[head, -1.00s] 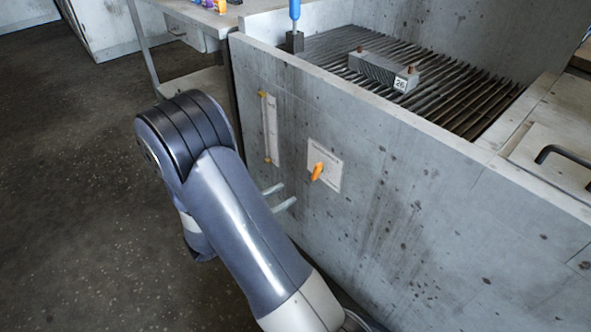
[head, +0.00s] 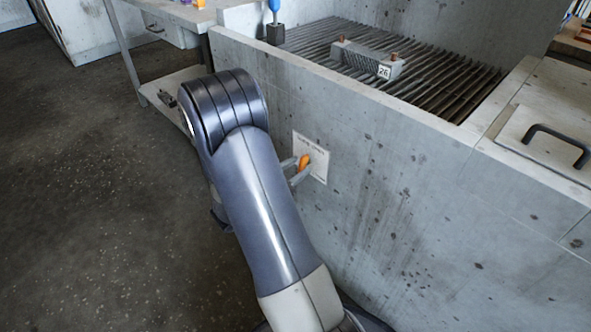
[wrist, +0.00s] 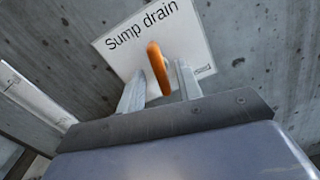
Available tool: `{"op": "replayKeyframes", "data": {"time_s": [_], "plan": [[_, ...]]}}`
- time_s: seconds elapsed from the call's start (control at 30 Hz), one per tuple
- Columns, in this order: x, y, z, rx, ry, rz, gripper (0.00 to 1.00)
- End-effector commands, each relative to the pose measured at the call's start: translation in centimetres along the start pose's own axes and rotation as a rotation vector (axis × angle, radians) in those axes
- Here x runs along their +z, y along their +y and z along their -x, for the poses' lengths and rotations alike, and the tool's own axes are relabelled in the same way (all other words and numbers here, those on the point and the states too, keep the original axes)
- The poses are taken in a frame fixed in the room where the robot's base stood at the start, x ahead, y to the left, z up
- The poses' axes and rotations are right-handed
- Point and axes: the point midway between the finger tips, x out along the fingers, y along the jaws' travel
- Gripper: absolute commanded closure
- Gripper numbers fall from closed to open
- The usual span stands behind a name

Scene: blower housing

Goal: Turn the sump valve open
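The sump valve's orange handle (head: 304,161) sticks out from a white plate (head: 318,164) on the concrete wall. In the wrist view the plate reads "Sump drain" (wrist: 128,32), with a smaller word at its lower right. The orange handle (wrist: 158,68) stands nearly upright there, slightly tilted. My gripper (head: 297,169) is at the handle, with its two grey fingers apart. In the wrist view my gripper (wrist: 160,80) has one finger on each side of the handle's lower part, with visible gaps. My forearm hides part of the wall in the head view.
Above the wall is a slatted grate (head: 440,85) bearing a grey block marked 26 (head: 368,61). A blue-handled tool (head: 274,25) stands at the wall's top corner. A lid with a dark handle (head: 558,140) is at right. The floor at left is clear.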

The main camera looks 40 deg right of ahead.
Motion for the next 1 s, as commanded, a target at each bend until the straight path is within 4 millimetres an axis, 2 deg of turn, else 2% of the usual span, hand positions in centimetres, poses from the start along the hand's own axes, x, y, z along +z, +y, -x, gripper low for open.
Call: {"op": "replayKeyframes", "data": {"time_s": [0.27,0.67,1.0], "plan": [[0.02,0.02,-0.12,0.000,0.000,0.000,0.66],[0.01,0.01,-0.10,0.000,0.000,0.000,0.99],[0.33,0.08,-0.10,0.000,0.001,0.060,1.00]]}}
